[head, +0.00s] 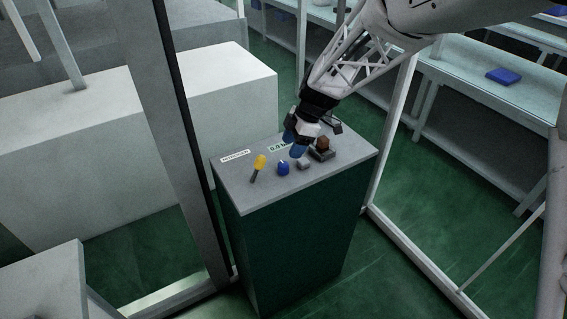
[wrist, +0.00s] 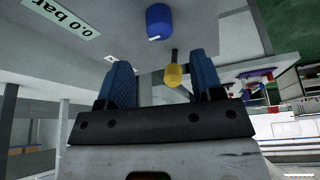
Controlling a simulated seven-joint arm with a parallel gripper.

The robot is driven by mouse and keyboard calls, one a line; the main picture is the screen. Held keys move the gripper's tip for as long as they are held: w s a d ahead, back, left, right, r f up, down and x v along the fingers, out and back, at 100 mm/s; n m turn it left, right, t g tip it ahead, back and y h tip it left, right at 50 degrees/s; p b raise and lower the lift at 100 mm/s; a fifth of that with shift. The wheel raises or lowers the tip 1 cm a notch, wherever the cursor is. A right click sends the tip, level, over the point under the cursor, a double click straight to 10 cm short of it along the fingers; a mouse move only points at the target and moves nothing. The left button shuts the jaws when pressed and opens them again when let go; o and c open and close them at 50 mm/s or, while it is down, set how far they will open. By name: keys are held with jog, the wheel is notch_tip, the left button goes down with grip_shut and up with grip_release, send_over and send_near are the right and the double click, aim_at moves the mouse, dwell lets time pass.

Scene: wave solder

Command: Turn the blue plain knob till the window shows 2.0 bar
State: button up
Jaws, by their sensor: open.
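The blue knob (head: 283,168) stands on the top of the grey cabinet (head: 243,199), between a yellow-handled lever and a grey knob. It also shows at the top middle of the wrist view (wrist: 158,22), with a pale mark on its near edge. The window (wrist: 62,17) reads 0.0 bar; in the head view it is partly hidden by my gripper. My gripper (head: 294,144) is open and empty above the panel, behind the blue knob and apart from it. In the wrist view its two blue fingers (wrist: 160,62) are spread, with the knob beyond their tips.
The yellow-handled lever (head: 260,162) is left of the knob. The grey knob (head: 303,164) and a brown knob on a dark block (head: 322,145) are to its right. A white label (head: 235,156) lies at the back left. Upright frame posts stand on both sides of the cabinet.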

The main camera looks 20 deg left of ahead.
aim_at(283, 163)
jog(key=shift+x, duration=3.7)
jog(key=c, duration=0.9)
jog(key=shift+m, duration=0.5)
jog(key=m+t, duration=0.2)
jog(key=m, duration=0.2)
jog(key=shift+y, duration=0.3)
jog(key=m+t, duration=0.1)
jog(key=m, duration=0.1)
jog(key=m+t, duration=0.1)
jog(key=m, duration=0.2)
jog(key=shift+m, duration=0.3)
jog(key=o, duration=0.9)
